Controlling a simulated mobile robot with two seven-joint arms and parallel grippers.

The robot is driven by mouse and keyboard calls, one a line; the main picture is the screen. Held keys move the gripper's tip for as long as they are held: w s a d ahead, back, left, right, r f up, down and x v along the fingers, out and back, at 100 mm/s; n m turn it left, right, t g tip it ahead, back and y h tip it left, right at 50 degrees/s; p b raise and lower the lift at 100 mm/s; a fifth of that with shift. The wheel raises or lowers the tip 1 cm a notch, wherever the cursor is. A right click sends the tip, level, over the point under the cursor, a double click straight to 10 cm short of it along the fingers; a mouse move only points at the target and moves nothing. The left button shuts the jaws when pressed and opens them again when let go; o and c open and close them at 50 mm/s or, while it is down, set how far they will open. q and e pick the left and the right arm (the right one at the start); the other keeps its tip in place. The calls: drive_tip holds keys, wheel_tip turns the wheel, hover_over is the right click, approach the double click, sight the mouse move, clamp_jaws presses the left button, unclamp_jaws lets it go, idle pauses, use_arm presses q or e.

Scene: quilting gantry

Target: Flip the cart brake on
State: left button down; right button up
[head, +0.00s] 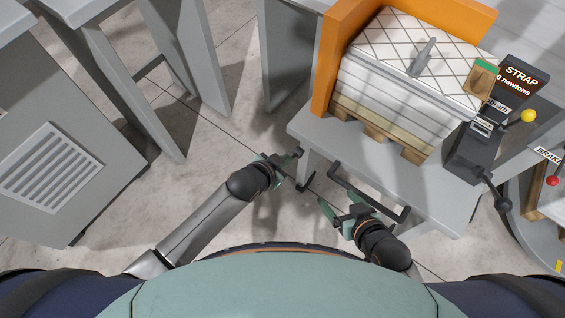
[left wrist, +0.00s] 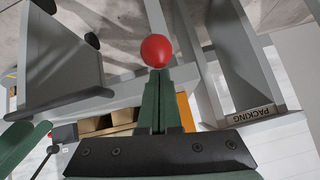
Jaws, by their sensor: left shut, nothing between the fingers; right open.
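A red ball knob (left wrist: 156,50), which looks like a brake lever's end, sits right at the tips of my left gripper (left wrist: 157,90) in the left wrist view. The fingers are shut with nothing between them; I cannot tell whether they touch the knob. In the head view my left gripper (head: 292,170) is beside the near left corner of the grey cart (head: 310,132), and no knob shows there. My right gripper (head: 340,213) is open and empty, near the cart's dark push handle (head: 370,195).
The cart carries a pallet (head: 415,156) with a quilted stack (head: 400,85) and an orange guard (head: 325,70). A dark strap console (head: 485,135) has a yellow knob (head: 528,116). A sign reading BRAKE (head: 547,153) and another red knob (head: 552,181) are far right. Grey cabinets stand left.

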use_arm(q)
drive_tip(key=shift+s+a+f, duration=0.15)
drive_tip(key=shift+a+f, duration=0.1)
drive_tip(key=shift+f, duration=0.2)
use_arm(e)
drive_tip(key=shift+s+d+f, duration=0.1)
drive_tip(key=shift+s+f, duration=0.05)
drive_tip(key=shift+f, duration=0.05)
drive_tip(key=shift+s+f, duration=0.15)
drive_tip(key=shift+s, duration=0.05)
